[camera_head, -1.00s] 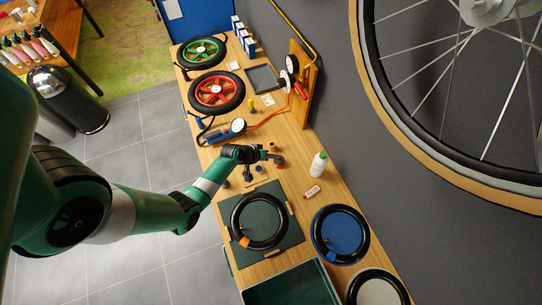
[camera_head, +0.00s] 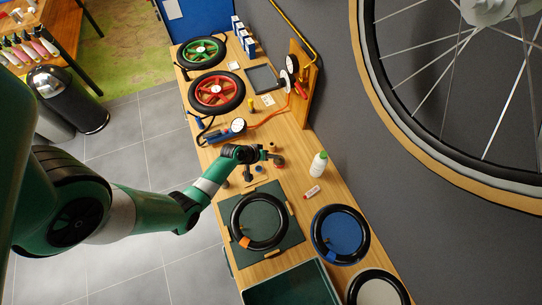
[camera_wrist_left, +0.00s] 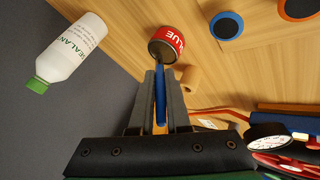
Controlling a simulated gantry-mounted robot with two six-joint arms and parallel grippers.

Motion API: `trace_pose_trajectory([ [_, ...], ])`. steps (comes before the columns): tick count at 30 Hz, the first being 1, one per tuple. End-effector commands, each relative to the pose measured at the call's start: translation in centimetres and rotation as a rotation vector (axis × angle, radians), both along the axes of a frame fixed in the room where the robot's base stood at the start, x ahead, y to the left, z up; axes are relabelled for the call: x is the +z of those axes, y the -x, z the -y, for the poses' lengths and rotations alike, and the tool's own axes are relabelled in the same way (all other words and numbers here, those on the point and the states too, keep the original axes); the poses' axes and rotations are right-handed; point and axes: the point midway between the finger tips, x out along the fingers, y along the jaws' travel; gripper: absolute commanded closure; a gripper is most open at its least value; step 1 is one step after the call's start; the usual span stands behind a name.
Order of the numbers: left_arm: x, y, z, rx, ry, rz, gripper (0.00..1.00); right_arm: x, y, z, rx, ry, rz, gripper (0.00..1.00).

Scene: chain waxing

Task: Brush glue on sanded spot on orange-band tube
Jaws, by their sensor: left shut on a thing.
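My left gripper (camera_head: 268,155) is shut on a slim brush (camera_wrist_left: 160,95), whose blue and orange handle shows between the fingers in the left wrist view. The brush's far end reaches the open red tin marked GLUE (camera_wrist_left: 166,43); I cannot tell how deep it goes. The tin also shows in the head view (camera_head: 280,162), by the fingertips. The black tube with the orange band (camera_head: 245,242) lies flat as a ring on the dark green mat (camera_head: 290,235), nearer the camera than the gripper. The sanded spot is too small to make out. My right gripper is out of view.
A white sealant bottle (camera_head: 319,164) with a green cap stands right of the tin. Another tube lies around a blue disc (camera_head: 340,234). A pump with gauge (camera_head: 232,129) and red-hubbed wheel (camera_head: 217,92) are farther back.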

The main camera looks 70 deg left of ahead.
Motion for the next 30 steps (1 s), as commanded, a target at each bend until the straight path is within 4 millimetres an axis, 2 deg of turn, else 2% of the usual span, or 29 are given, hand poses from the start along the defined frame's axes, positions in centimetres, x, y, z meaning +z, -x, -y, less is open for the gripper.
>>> trace_pose_trajectory([
  [5,0.3,0.1,0.1,-0.001,0.002,-0.004,1.00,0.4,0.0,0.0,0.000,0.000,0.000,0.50],
  [24,6.4,0.1,0.1,-0.001,0.001,-0.002,1.00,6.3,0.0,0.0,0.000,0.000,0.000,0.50],
  [30,7.0,0.1,0.0,-0.001,0.001,-0.002,1.00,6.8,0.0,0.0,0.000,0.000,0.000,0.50],
])
